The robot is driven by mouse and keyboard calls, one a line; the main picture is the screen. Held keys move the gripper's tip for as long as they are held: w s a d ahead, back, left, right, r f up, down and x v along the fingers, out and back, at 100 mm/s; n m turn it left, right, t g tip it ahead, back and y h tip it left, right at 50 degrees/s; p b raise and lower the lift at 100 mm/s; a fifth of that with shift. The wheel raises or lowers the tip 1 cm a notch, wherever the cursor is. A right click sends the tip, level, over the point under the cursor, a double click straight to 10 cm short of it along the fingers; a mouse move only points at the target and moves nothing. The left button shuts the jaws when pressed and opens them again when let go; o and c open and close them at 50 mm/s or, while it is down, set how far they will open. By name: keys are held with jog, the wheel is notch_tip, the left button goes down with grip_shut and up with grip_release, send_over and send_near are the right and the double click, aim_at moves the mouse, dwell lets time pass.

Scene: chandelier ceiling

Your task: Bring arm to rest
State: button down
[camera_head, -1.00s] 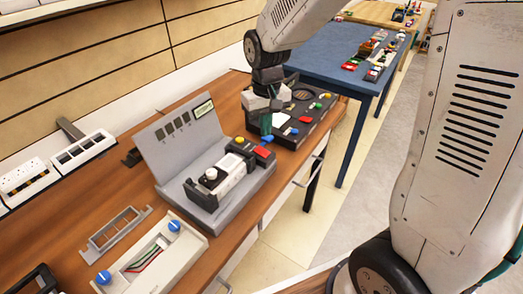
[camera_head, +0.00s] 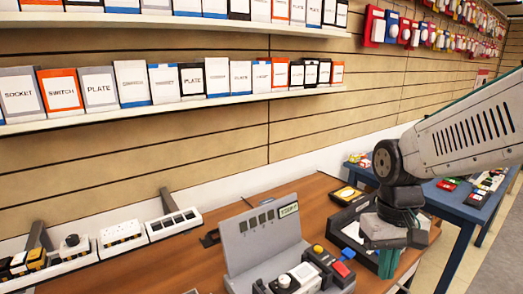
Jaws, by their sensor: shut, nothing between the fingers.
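My gripper (camera_head: 388,262) points down at the end of my arm (camera_head: 460,130), at the right of the head view. It is shut and empty. It hangs in front of a dark panel box (camera_head: 345,225) on the brown workbench (camera_head: 185,265) and hides part of it. Whether the fingertips touch the box or are above it, I cannot tell.
A grey device with an upright panel (camera_head: 262,240) and coloured buttons stands left of my gripper. White socket strips (camera_head: 175,222) line the wall. Shelves of labelled boxes (camera_head: 100,88) hang above. A blue table (camera_head: 455,205) stands behind my arm.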

jog(key=s+d+r+t, duration=0.2)
jog(key=s+r, duration=0.5)
jog(key=s, duration=0.5)
jog(key=shift+s+d+m+t, duration=0.15)
jog(key=shift+m+t, duration=0.25)
jog(key=shift+t, duration=0.1)
jog(key=c, duration=2.1)
grip_release()
jog(key=shift+c, duration=0.2)
